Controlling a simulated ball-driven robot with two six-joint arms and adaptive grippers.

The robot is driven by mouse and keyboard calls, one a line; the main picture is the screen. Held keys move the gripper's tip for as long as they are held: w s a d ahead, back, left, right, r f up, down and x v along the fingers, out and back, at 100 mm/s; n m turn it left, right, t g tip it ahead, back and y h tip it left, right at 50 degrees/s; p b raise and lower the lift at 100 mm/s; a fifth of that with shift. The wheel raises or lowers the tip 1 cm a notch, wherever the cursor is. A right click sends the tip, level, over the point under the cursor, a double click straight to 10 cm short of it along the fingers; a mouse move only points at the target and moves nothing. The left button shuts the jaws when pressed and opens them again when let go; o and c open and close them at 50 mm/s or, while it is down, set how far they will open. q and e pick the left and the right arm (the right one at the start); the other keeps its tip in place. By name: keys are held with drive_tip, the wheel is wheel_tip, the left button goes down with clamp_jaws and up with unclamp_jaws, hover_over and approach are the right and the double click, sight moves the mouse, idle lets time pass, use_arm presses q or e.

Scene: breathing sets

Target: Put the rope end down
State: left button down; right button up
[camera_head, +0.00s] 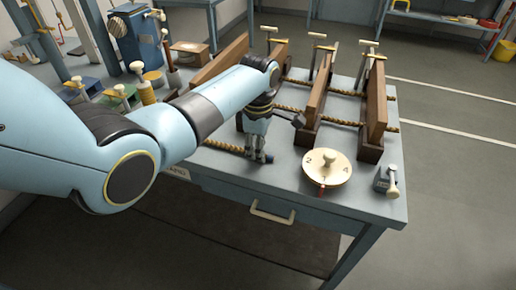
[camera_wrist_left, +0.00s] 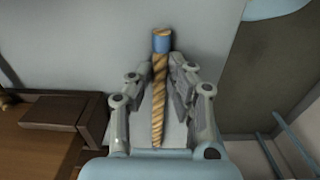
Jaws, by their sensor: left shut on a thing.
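My left gripper (camera_head: 261,155) is low over the front of the grey-blue table (camera_head: 300,205), and its fingers are shut on the rope (camera_head: 226,147). In the left wrist view, the tan twisted rope (camera_wrist_left: 159,95) runs lengthwise between the two fingers (camera_wrist_left: 159,78). Its blue-wrapped end (camera_wrist_left: 161,41) sticks out past the fingertips over the plain grey surface. Whether the rope end touches the table is hard to tell. My right gripper is not in view.
Upright wooden boards (camera_head: 314,98) with ropes through them stand right of and behind the gripper. A cream numbered dial (camera_head: 327,172) and a small grey block with a pale knob (camera_head: 384,182) sit near the front right. A blue machine (camera_head: 137,40) stands at the back left.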

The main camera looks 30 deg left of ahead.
use_arm(q)
drive_tip(key=c, duration=1.3)
unclamp_jaws()
drive_tip(key=shift+f, duration=0.1)
drive_tip(key=shift+o, duration=0.2)
wheel_tip(320, 180, up, 12)
